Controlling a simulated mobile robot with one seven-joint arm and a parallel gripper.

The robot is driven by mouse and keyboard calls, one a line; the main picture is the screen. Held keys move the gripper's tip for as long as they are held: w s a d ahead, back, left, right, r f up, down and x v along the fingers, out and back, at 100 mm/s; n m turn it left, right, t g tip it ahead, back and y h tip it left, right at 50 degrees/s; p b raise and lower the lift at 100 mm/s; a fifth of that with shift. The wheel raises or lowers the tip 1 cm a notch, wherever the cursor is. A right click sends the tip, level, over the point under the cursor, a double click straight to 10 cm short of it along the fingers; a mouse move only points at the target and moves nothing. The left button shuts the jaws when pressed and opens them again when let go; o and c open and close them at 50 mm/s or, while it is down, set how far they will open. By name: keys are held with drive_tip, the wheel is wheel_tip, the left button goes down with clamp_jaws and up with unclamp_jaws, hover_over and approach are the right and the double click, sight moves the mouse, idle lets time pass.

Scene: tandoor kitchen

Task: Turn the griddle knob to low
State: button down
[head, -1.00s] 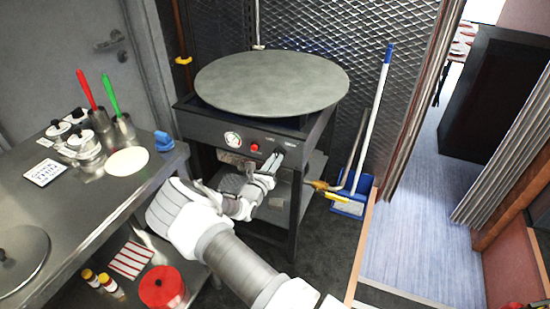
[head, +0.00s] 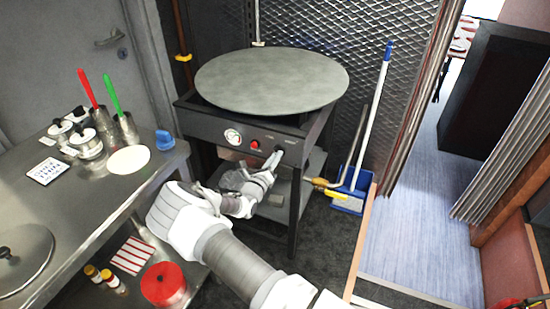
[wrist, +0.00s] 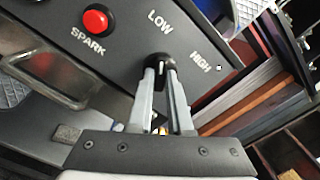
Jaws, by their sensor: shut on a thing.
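The griddle is a round grey plate (head: 272,82) on a dark stand with a front control panel (head: 215,128). The black griddle knob (wrist: 160,61) sits on that panel, with the printed words LOW (wrist: 160,21) and HIGH (wrist: 200,62) around it. My gripper (wrist: 161,76) is shut on the knob, one finger on each side. In the head view my gripper (head: 277,158) reaches the panel's right part and mostly hides the knob. A pale mark shows on the knob between the fingers, but I cannot tell its exact setting.
A red SPARK button (wrist: 95,19) is left of the knob, and a round gauge (head: 233,136) is farther left. A steel counter (head: 75,205) with pots stands at the left. A broom and blue dustpan (head: 348,205) stand right of the griddle.

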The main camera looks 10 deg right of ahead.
drive_tip(key=c, duration=0.8)
unclamp_jaws()
drive_tip(key=shift+c, duration=0.2)
drive_tip(key=shift+s+a, duration=0.1)
drive_tip(key=p+v, duration=0.2)
drive_tip(key=v, duration=1.5)
drive_tip(key=shift+s, duration=0.1)
